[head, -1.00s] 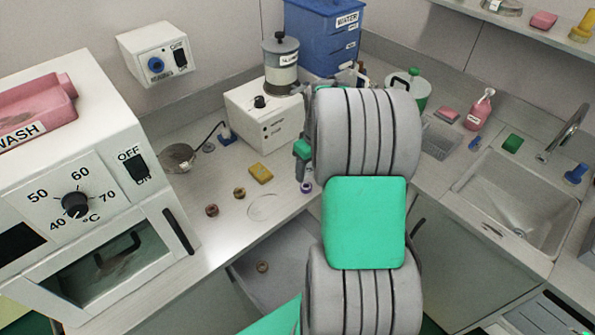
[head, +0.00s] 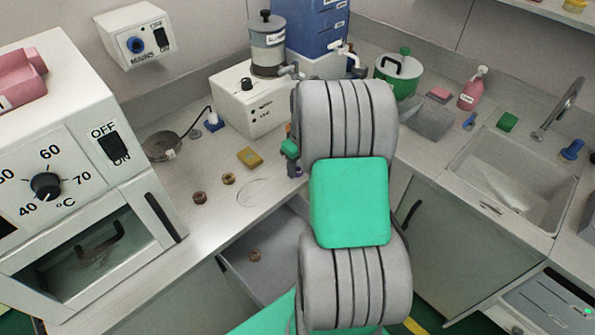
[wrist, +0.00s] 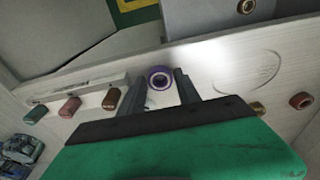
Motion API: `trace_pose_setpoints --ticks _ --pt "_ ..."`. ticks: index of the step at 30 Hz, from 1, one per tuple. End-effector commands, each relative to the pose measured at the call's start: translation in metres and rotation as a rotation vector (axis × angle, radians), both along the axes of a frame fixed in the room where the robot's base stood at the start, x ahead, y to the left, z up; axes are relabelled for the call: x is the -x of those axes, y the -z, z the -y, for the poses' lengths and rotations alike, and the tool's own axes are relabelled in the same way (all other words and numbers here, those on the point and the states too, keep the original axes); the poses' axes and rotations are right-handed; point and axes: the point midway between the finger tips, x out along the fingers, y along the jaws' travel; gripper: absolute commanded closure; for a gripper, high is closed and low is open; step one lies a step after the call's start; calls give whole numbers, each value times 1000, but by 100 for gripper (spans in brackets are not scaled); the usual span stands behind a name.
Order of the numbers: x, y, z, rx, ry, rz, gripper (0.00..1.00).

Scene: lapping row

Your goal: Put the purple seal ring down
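The purple seal ring (wrist: 159,78) sits between the two fingertips of my gripper (wrist: 160,86) in the wrist view, with a finger against each side. In the head view the ring (head: 297,174) is a small purple spot below my gripper (head: 293,160), left of my arm, which hides much of that area. The gap between the ring and the worktop (head: 226,210) cannot be told. A thin circle outline (head: 254,193) is marked on the worktop to the left of the ring; it also shows in the wrist view (wrist: 247,72).
Two brownish rings (head: 228,179) (head: 200,197) and a yellow block (head: 250,157) lie on the worktop. Another ring (head: 255,255) lies in the open drawer (head: 270,270) below. A white machine (head: 247,105) stands behind.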

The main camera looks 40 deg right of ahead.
Motion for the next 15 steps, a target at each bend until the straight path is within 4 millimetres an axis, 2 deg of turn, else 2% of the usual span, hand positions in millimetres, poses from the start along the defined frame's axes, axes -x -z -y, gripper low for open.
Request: trace_pose_setpoints --ticks 2,13,15 --pt "0 0 0 0 0 0 68" --pt "0 0 0 0 0 0 98" --pt "0 0 0 0 0 0 100"
